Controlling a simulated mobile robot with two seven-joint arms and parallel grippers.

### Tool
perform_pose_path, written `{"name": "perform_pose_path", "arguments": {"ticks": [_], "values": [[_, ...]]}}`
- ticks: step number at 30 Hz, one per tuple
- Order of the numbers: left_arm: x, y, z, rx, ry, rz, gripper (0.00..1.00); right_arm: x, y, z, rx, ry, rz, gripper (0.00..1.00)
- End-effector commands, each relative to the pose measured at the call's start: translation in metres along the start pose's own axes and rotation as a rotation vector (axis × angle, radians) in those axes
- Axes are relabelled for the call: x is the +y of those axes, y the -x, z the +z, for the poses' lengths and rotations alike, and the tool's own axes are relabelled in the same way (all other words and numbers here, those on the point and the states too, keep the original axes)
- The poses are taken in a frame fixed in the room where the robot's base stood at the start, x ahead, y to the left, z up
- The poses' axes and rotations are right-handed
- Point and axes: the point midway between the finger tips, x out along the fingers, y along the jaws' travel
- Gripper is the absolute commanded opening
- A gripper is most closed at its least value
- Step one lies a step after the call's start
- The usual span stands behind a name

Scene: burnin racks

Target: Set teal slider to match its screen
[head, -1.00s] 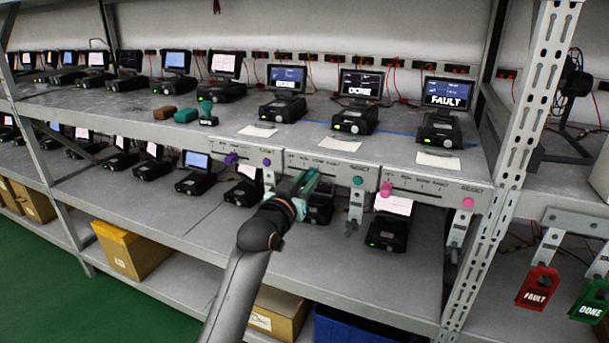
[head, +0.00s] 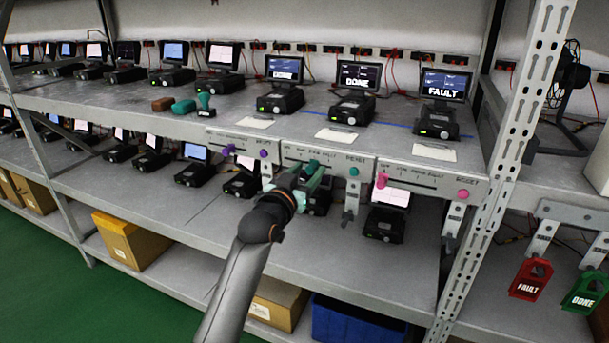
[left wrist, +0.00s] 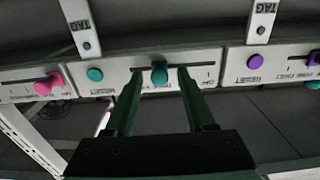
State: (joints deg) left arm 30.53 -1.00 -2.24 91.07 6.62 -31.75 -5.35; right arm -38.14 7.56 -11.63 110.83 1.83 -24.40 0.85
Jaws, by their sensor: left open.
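The teal slider knob (left wrist: 159,70) stands on a slot near the middle of its white panel in the left wrist view, which is upside down. My left gripper (left wrist: 158,88) is open, with one finger on each side of the knob; I cannot tell whether either touches it. In the head view my left gripper (head: 311,174) is in front of the teal panel (head: 328,157) and largely hides the slot. A round teal reset button (head: 353,171) is at the panel's right. The screen (head: 361,77) above this panel reads DONE. My right gripper is not in view.
A purple slider (head: 229,149) is on the panel to the left and a pink slider (head: 382,180) on the panel to the right. The right screen (head: 443,86) reads FAULT. Red FAULT (head: 528,279) and green DONE tags hang at right. A metal upright (head: 520,130) stands right of the panels.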

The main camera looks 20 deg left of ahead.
Motion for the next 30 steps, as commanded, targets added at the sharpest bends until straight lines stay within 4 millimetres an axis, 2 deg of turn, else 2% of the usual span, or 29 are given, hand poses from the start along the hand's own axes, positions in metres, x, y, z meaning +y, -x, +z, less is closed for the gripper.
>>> {"name": "perform_pose_path", "arguments": {"ticks": [4, 8, 22, 30], "values": [[0.0, 0.008, 0.001, -0.001, 0.0, 0.0, 0.55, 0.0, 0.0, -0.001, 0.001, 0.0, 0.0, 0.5], [0.0, 0.024, 0.001, 0.0, 0.0, 0.0, 0.55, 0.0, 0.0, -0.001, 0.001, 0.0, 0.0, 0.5], [0.0, 0.104, 0.001, -0.001, -0.001, 0.0, 0.55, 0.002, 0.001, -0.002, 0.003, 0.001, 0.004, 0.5], [0.0, 0.124, 0.001, -0.001, 0.0, 0.0, 0.55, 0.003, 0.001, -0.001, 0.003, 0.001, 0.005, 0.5]]}}
